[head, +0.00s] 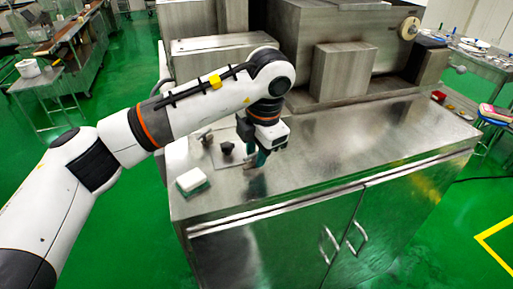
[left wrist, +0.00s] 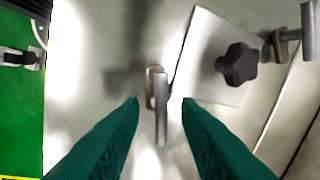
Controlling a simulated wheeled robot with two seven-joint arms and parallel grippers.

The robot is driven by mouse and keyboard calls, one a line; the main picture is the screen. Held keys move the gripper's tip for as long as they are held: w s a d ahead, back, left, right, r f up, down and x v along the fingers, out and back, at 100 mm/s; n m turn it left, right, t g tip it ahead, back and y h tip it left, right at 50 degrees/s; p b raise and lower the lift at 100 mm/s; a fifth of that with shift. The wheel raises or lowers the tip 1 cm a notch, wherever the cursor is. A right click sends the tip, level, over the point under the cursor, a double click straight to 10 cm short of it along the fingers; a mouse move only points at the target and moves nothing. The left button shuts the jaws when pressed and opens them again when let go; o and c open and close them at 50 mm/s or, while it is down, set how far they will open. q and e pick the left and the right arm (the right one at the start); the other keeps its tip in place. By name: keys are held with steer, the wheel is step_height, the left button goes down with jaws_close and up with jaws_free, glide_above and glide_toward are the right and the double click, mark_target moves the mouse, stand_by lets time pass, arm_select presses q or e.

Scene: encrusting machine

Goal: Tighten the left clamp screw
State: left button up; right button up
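My left gripper (head: 258,157) points down over the steel counter, near the plate with the black knob. In the left wrist view its two teal fingers (left wrist: 159,104) are apart, one on each side of a metal clamp screw with a bar handle (left wrist: 161,122). The bar lies between the fingertips, with a gap showing on both sides; I see no contact. A second metal clamp screw (left wrist: 307,32) is at the upper right of that view, beyond the black knob (left wrist: 238,64). In the head view one clamp screw (head: 205,134) shows left of the gripper. My right gripper is not in view.
The black knob (head: 227,148) stands close to the gripper. A white and green sponge-like block (head: 192,181) lies near the counter's left edge. Large steel machine housings (head: 344,72) stand behind. The counter (head: 350,150) to the right is clear.

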arm_select(q)
steer(key=c, duration=0.6)
jaws_close()
steer(key=m+b, duration=0.2)
steer(key=shift+f+b, duration=0.1)
steer(key=shift+b, duration=0.3)
steer(key=m+h+b, duration=0.1)
steer(key=m+b, duration=0.2)
steer(key=shift+s+m+t, duration=0.1)
steer(key=shift+m+t, duration=0.2)
steer(key=shift+m, duration=0.1)
steer(key=m, duration=0.1)
steer(key=m+b, duration=0.1)
steer(key=m, duration=0.1)
steer(key=shift+a+r+m+h, duration=0.2)
steer(key=shift+m+h, duration=0.1)
steer(key=shift+h, duration=0.1)
steer(key=shift+r+m+h+b, duration=0.1)
steer(key=shift+m+h+b, duration=0.35)
steer(key=shift+m, duration=1.35)
steer(key=o, duration=0.6)
jaws_free()
